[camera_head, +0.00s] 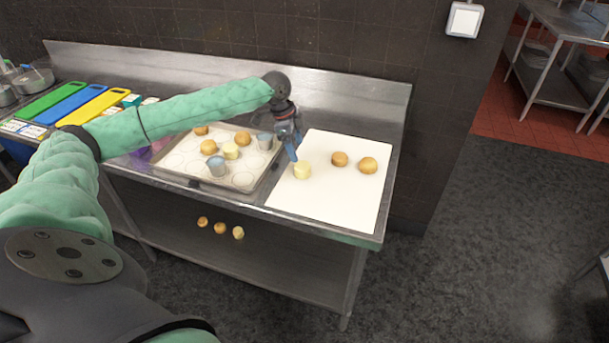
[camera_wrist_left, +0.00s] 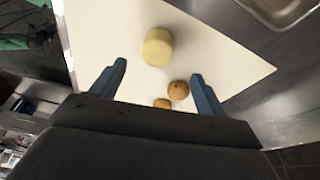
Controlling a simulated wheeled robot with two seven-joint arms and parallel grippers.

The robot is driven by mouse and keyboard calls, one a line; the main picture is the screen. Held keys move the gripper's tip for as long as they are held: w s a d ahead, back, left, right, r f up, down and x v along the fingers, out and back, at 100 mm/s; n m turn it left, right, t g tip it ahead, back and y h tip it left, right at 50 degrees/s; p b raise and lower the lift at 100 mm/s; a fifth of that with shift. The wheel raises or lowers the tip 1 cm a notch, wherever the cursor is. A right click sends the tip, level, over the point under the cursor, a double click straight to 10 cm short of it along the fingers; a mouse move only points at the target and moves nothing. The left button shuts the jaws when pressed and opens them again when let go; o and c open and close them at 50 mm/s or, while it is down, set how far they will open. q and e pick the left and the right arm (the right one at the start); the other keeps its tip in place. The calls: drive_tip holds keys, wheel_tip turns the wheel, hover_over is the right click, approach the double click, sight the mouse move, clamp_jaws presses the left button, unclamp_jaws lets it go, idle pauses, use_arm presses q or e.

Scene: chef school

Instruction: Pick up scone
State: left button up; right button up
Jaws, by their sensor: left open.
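Three scones lie on the white board (camera_head: 322,202). A pale scone (camera_head: 302,170) is at its left side, and two golden-brown scones, one in the middle (camera_head: 339,159) and one to the right (camera_head: 367,165), lie beyond it. My left gripper (camera_head: 293,157) is just above and behind the pale scone, pointing down. In the left wrist view the pale scone (camera_wrist_left: 157,47) sits ahead of the open blue fingers, and a brown scone (camera_wrist_left: 178,90) shows near the right finger. The fingers hold nothing. My right gripper is not in view.
A metal tray (camera_head: 245,186) left of the board holds more scones and metal cups. Green, blue and yellow boards (camera_head: 94,105) lie farther left. A wall backs the steel counter. Several scones appear low, near the lower shelf, perhaps as reflections.

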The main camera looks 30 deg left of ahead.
sight(302, 165)
use_arm(q)
drive_tip(key=shift+s+f, duration=0.1)
drive_tip(key=shift+f, duration=0.25)
drive_tip(key=shift+p+x, duration=0.4)
drive_tip(key=shift+x, duration=0.65)
drive_tip(key=p+x, duration=0.2)
drive_tip(key=x, duration=0.2)
drive_tip(key=shift+d+f+p, duration=0.15)
drive_tip(key=shift+d+p, duration=0.05)
drive_tip(key=shift+p, duration=0.2)
drive_tip(key=shift+d+f, duration=0.1)
drive_tip(key=shift+f, duration=0.55)
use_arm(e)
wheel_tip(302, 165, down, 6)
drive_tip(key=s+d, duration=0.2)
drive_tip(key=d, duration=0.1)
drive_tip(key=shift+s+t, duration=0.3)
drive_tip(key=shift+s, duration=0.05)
use_arm(q)
drive_tip(key=c, duration=1.1)
drive_tip(key=shift+o, duration=0.2)
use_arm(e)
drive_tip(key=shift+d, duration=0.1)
use_arm(q)
drive_tip(key=shift+r, duration=0.2)
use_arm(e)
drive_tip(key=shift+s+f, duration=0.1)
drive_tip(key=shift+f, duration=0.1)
